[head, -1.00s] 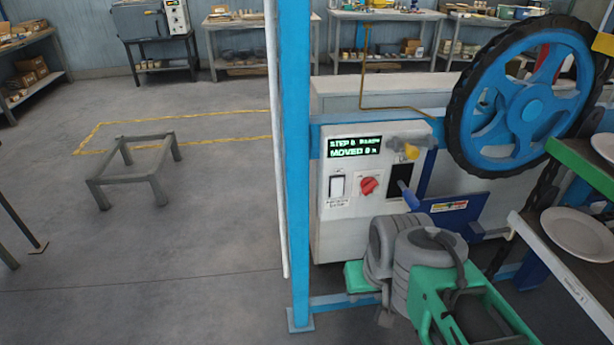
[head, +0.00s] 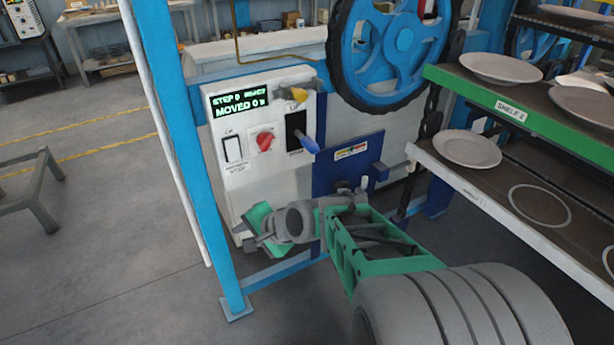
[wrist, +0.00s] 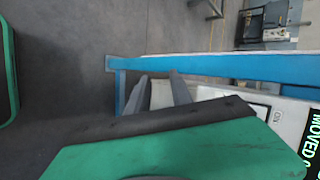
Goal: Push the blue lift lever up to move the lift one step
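The blue lift lever (head: 308,144) sticks out of a dark slot at the right side of the white control panel (head: 237,184). It angles down and toward me, with a blue grip at its end. My gripper (wrist: 158,85) shows two grey fingers, apart, with nothing between them in the wrist view. In the head view, its green end is low in front of the panel, below and left of the lever and apart from it. The fingers are hard to make out there. The lever is not visible in the wrist view.
The display (head: 239,102) reads step 0, moved 0.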

